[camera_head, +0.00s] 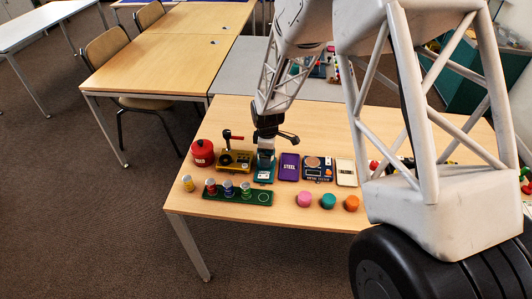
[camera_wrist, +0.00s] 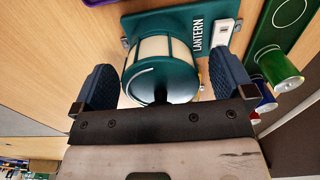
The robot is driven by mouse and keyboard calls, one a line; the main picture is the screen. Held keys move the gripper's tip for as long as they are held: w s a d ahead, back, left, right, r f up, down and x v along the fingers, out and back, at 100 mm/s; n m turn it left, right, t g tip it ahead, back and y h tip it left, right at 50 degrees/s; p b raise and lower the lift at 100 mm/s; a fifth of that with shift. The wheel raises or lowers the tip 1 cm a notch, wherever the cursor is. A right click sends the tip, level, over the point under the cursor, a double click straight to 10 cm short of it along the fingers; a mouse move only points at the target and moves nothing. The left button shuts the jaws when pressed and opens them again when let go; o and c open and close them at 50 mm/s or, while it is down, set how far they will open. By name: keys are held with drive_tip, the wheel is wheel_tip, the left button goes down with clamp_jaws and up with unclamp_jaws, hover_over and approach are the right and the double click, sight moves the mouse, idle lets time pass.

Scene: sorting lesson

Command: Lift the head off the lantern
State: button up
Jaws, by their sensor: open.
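The lantern (camera_wrist: 165,47) has pale panels in a teal frame and stands on a teal base plate (camera_wrist: 197,68) with a white "LANTERN" label. Its round teal head (camera_wrist: 150,75), with a dark middle, faces the wrist camera. My gripper (camera_wrist: 163,82) is open, with one dark blue finger on each side of the head; contact cannot be told. In the head view the lantern (camera_head: 265,160) stands near the table's left part, directly under my gripper (camera_head: 267,143), which partly hides its top.
A yellow device (camera_head: 235,161) with a red lever and a red pot (camera_head: 203,153) stand to the left. A purple case (camera_head: 289,167) is close on the right. A green tray (camera_head: 260,198) with several small cans lies in front. Pink, teal and orange pieces (camera_head: 351,203) are front right.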

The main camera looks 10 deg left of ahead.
idle(0.5)
drive_tip(key=c, duration=1)
